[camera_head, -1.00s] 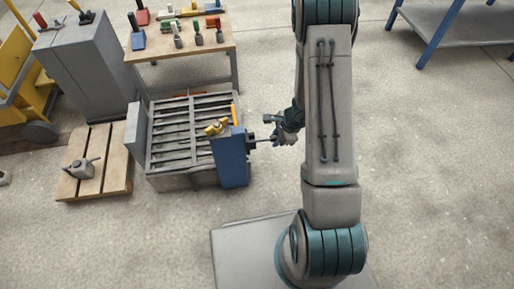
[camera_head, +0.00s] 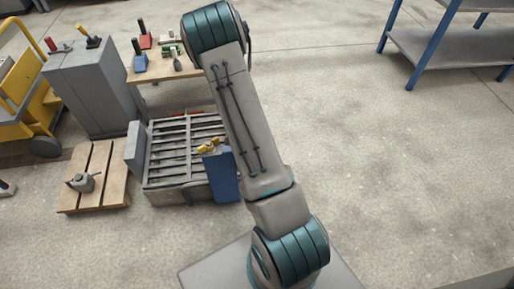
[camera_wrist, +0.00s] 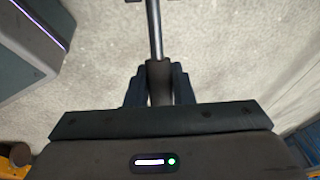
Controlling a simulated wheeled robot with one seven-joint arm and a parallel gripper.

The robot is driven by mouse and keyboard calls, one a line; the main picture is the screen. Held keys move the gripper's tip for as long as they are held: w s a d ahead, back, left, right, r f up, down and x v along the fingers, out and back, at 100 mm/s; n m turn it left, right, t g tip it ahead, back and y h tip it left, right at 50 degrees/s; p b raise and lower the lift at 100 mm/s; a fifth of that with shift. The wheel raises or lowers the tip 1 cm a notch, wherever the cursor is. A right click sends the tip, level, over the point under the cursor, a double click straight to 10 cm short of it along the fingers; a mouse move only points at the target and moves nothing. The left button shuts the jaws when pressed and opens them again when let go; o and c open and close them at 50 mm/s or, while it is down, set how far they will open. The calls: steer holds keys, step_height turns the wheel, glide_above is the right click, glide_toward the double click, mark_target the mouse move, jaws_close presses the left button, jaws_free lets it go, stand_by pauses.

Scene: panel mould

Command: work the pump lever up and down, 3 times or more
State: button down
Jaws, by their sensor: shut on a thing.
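The pump lever (camera_wrist: 154,30) shows in the wrist view as a thin metal rod with a dark grip at its near end. My gripper (camera_wrist: 159,88) is shut on that dark grip, one finger on each side. In the head view my arm hides the gripper and the lever. The blue housing (camera_head: 222,178) stands at the right side of the grey slatted mould (camera_head: 165,183), partly behind my arm.
A grey cabinet (camera_head: 90,90), a yellow cart (camera_head: 25,95) and a wooden table (camera_head: 150,73) stand behind. The floor to the right is open, up to a blue-legged rack (camera_head: 455,60).

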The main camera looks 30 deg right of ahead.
steer(key=shift+w, duration=0.1)
stand_by(0.3)
steer(key=c, duration=1.3)
jaws_free()
steer(key=shift+a, duration=0.1)
steer(key=shift+o, duration=0.2)
steer(key=shift+r, duration=0.1)
steer(key=p+v, duration=1.1)
steer(key=v, duration=0.2)
steer(key=shift+a+r, duration=0.2)
steer(key=shift+r, duration=0.1)
